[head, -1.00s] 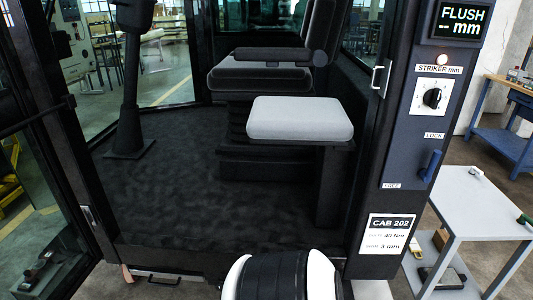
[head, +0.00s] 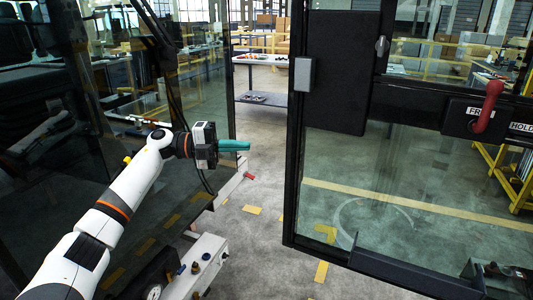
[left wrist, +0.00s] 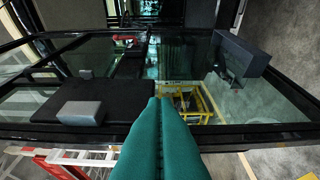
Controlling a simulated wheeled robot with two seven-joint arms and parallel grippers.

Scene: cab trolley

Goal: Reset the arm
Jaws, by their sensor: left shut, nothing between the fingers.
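My left arm reaches in from the lower left of the head view. My left gripper (head: 236,146) has teal fingers that lie together, with nothing between them. It points right, in the gap between the dark glass of the cab on the left and the open glass door on the right, touching neither as far as I can see. In the left wrist view the shut teal fingers (left wrist: 160,130) point toward the door's glass and black frame. My right gripper is not in the frames.
The black-framed door (head: 292,215) carries a red handle (head: 487,107) by a HOLD label and a grey block (head: 305,74) on a black panel. A white box with knobs and a gauge (head: 203,262) is below my arm. Marked floor (head: 262,230) lies clear between.

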